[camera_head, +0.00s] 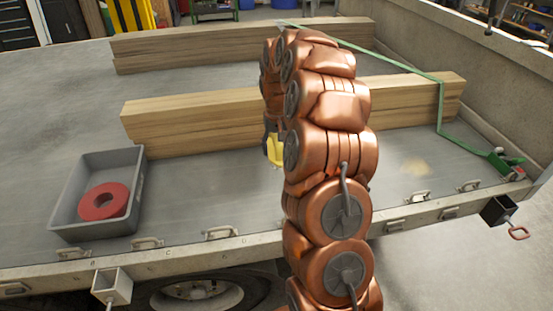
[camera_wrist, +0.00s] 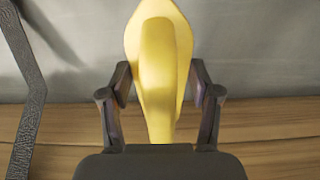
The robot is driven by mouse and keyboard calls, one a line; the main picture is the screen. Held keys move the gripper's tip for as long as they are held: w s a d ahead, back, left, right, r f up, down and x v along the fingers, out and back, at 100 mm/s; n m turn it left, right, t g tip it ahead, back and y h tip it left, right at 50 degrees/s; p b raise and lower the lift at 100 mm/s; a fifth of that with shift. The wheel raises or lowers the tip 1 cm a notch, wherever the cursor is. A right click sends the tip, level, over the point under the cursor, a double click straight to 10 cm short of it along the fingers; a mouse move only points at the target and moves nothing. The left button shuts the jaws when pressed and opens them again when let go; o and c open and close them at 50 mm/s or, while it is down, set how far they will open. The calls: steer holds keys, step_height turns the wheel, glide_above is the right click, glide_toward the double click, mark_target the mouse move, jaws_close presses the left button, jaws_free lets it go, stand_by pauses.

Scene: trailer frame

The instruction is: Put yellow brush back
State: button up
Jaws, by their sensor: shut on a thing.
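The yellow brush (camera_wrist: 160,60) is upright in the middle of the wrist view, between the two dark fingers of my gripper (camera_wrist: 159,88). The fingers are shut on it, one on each side. In the head view only a small part of the brush (camera_head: 275,150) shows, at the left edge of my copper-coloured arm, in front of the near wooden beams. The rest of it and most of the gripper are hidden behind the arm there. Whether the brush touches anything below cannot be told.
A grey bin (camera_head: 128,165) with a red ring (camera_head: 103,201) in it stands at the left on the trailer bed. Near beams (camera_head: 190,118) and far beams (camera_head: 190,45) lie across the bed. A green strap (camera_head: 441,105) runs over the beams at right. The bed right of my arm is mostly clear.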

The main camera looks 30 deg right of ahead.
mark_target(276, 138)
steer(key=shift+f, duration=2.4)
steer(key=shift+f, duration=0.15)
steer(key=o, duration=1.1)
step_height(276, 138, up, 10)
steer(key=shift+r+b, duration=0.2)
steer(key=shift+b, duration=0.1)
steer(key=shift+a+r, duration=0.1)
steer(key=shift+r, duration=0.9)
